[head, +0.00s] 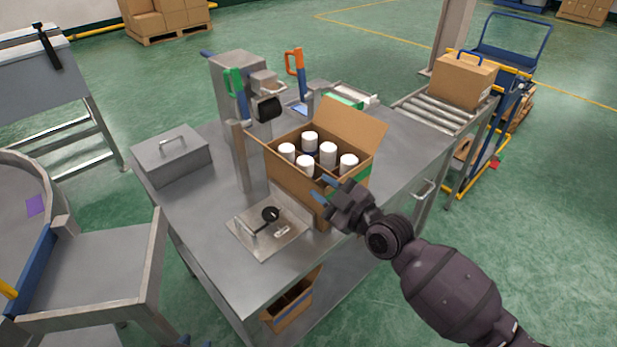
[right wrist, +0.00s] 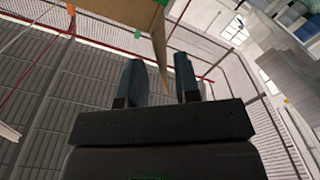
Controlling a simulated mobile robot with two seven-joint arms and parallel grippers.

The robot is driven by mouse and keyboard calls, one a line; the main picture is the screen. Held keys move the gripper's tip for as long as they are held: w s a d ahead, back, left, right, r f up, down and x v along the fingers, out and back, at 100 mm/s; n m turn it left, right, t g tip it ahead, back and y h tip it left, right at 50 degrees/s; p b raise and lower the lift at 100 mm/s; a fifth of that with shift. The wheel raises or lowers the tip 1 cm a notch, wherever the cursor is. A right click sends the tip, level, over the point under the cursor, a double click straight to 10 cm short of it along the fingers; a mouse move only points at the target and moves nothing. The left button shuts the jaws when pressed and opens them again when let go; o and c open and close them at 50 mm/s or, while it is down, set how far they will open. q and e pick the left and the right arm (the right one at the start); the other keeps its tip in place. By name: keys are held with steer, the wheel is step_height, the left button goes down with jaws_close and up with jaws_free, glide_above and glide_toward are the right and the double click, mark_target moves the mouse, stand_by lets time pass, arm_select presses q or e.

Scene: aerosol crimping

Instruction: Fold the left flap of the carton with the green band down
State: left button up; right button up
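The brown carton (head: 353,181) stands open on the steel table, with a green band on its right side. Several white-capped cans (head: 328,150) stand inside. Its left flap (head: 256,149) sticks up and outward at the left edge. A far flap (head: 352,124) stands raised at the back. My right gripper (head: 324,188) is at the carton's near right corner, fingers apart. In the right wrist view, its fingers (right wrist: 160,82) are open, with a brown cardboard edge (right wrist: 159,43) beyond and between them; contact is unclear. Only the blue tips of my left gripper (head: 194,342) show, apart, at the bottom edge.
A crimping fixture plate (head: 268,226) with a black knob lies before the carton. A grey lidded box (head: 171,155) is at left. A roller conveyor (head: 437,108) holds a closed carton (head: 463,80).

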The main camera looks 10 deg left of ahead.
steer(key=shift+x, duration=2.45)
steer(key=shift+c, duration=0.2)
jaws_close()
